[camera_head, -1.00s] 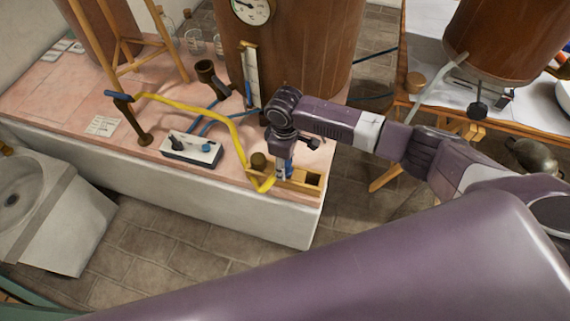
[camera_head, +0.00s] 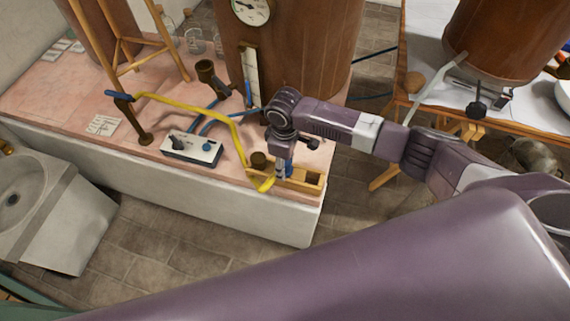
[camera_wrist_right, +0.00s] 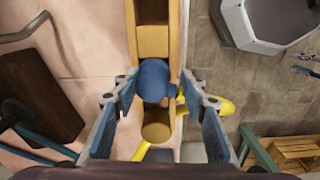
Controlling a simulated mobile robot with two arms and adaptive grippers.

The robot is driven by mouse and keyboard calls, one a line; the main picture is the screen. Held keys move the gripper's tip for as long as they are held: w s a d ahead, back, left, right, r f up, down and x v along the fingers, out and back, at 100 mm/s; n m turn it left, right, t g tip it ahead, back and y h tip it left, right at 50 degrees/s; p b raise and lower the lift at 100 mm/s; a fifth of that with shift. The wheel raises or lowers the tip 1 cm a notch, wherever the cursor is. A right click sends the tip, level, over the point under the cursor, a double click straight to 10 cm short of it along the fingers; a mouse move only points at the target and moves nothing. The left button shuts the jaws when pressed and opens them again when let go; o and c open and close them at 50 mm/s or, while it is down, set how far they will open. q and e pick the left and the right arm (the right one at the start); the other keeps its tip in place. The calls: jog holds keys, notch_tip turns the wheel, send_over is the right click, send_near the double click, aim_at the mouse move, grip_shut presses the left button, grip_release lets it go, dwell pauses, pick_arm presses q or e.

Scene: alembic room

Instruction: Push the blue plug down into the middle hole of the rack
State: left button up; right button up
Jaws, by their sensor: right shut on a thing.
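The wooden rack (camera_head: 313,187) stands on the front right corner of the pink-topped counter. The blue plug (camera_wrist_right: 156,80) is at the middle of the rack, upright. Its lower end is hidden, so I cannot tell how deep it sits. It also shows beside my fingers in the head view (camera_head: 289,168). My right gripper (camera_wrist_right: 157,90) points down over the rack and is shut on the blue plug, with one finger on each side. A brass-coloured plug (camera_wrist_right: 157,131) stands at one end of the rack. My left gripper is not in view.
A yellow hose (camera_head: 215,107) ends close beside the rack. A large copper vessel (camera_head: 285,60) stands behind. The counter's front edge is just in front of the rack.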

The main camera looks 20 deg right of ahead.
jog(key=shift+f, duration=0.2)
jog(key=o, duration=1.3)
jog(key=shift+r, duration=0.15)
jog(key=shift+r+p, duration=3.4)
jog(key=shift+p, duration=0.6)
